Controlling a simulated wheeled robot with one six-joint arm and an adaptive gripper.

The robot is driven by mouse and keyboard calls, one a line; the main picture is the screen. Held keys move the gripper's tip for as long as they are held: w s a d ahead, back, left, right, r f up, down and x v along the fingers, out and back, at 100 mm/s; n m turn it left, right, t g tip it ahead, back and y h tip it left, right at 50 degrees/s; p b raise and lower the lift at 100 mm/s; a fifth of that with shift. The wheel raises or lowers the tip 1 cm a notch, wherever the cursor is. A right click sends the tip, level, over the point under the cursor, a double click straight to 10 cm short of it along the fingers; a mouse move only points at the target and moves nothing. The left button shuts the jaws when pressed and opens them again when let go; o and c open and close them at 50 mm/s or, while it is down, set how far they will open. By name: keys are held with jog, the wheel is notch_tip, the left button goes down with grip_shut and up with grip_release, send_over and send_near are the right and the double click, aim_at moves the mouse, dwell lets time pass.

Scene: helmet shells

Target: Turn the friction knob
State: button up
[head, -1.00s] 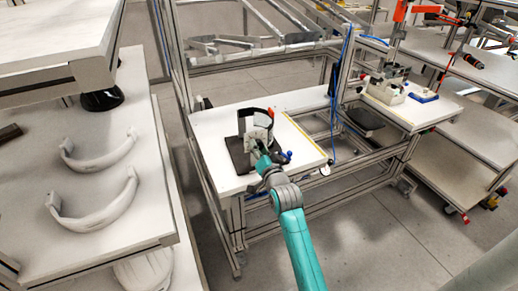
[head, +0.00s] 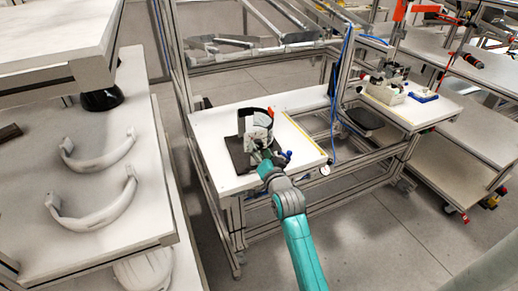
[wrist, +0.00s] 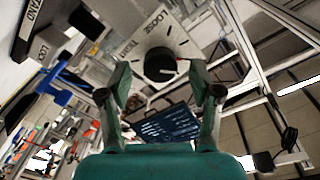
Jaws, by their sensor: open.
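The friction knob (wrist: 161,65) is a round black knob with a pale pointer mark, on a light plate (wrist: 150,38) lettered "LOOSE" in the wrist view. My gripper (wrist: 160,79) is open, with one finger to the left and one to the right of the knob in the picture. The fingertips look apart from the knob, though the exact depth gap cannot be told. In the head view, my gripper (head: 263,160) is in front of the dark curved fixture (head: 261,124) on the white table. The knob cannot be made out there.
The fixture stands on a dark base plate on the white table (head: 215,125). A blue-handled part (head: 288,155) is close to the right of my gripper. A blue slotted piece (wrist: 168,127) shows beyond the fingers. White curved shells (head: 97,205) lie on the left shelf.

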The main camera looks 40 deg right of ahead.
jog(key=v, duration=1)
jog(key=shift+s+f, duration=0.1)
jog(key=s+a+f+n+y, duration=0.25)
jog(key=s+a+f, duration=0.25)
jog(key=s+a, duration=0.3)
jog(key=s+a+f+n+y, duration=0.1)
jog(key=s+a+f+n, duration=0.2)
jog(key=s+a+f, duration=0.5)
jog(key=s+a+r+n+y, duration=0.1)
jog(key=s+a+n, duration=0.1)
jog(key=s, duration=0.5)
jog(key=s+a+r+n+g+y, duration=0.1)
jog(key=s+r+n, duration=0.1)
jog(key=s, duration=0.5)
jog(key=s+a+r+n+y, duration=0.1)
jog(key=s+a+r+n, duration=0.1)
jog(key=s, duration=0.5)
jog(key=shift+s+a+r+g, duration=0.15)
jog(key=shift+a+r+g, duration=0.1)
jog(key=shift+a+g, duration=0.05)
jog(key=shift+s+r+n, duration=0.1)
jog(key=shift+s+n, duration=0.2)
jog(key=shift+n, duration=0.05)
jog(key=shift+c, duration=0.9)
jog(key=shift+s+r, duration=0.1)
jog(key=c, duration=0.4)
